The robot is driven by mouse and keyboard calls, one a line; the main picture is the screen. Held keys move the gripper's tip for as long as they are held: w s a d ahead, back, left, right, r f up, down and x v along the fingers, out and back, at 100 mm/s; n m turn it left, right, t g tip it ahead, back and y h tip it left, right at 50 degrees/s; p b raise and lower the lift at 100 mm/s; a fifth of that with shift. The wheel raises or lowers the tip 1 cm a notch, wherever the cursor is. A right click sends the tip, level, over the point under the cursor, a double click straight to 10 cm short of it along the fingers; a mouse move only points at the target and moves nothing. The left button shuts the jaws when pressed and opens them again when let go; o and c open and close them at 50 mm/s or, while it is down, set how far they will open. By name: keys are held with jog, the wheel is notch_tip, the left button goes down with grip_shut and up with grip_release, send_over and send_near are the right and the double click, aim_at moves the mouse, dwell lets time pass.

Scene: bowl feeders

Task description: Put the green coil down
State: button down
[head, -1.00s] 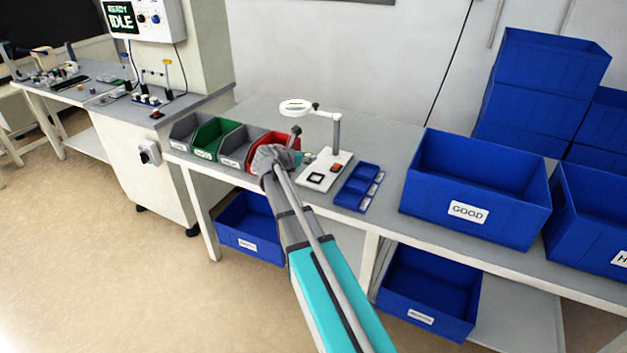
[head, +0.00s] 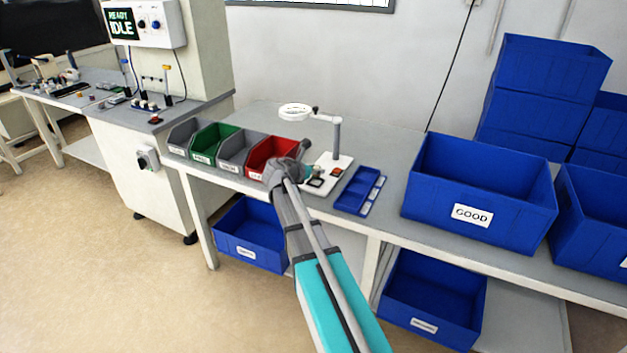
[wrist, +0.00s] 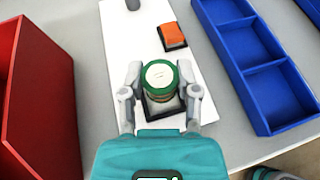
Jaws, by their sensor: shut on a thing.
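The green coil (wrist: 159,78) has a pale round top and sits between the fingers of my gripper (wrist: 160,85) in the wrist view. My gripper is shut on it. The coil is over the black square pad (wrist: 149,108) on the white plate (wrist: 190,100); I cannot tell whether it touches the pad. In the head view my gripper (head: 312,172) is over the white plate (head: 343,162), and the coil is too small to make out clearly.
A red bin (wrist: 40,100) stands left of the plate and a blue divided tray (wrist: 265,75) stands right. An orange button (wrist: 172,35) is behind the coil. A magnifier lamp (head: 337,135) rises from the plate. A large blue GOOD bin (head: 480,190) is further right.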

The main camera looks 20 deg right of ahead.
aim_at(316, 176)
jog(key=shift+f+b, duration=1.25)
jog(key=shift+f, duration=0.3)
jog(key=shift+f, duration=0.2)
jog(key=shift+c, duration=1.7)
grip_release()
jog(key=shift+r, duration=0.1)
jog(key=shift+r, duration=0.15)
jog(key=shift+s+a+r, duration=0.15)
jog(key=shift+a, duration=0.1)
jog(key=p+v, duration=0.4)
jog(key=v, duration=0.7)
jog(key=shift+s+a+p, duration=0.1)
jog(key=shift+a+p, duration=0.05)
jog(key=shift+p, duration=0.2)
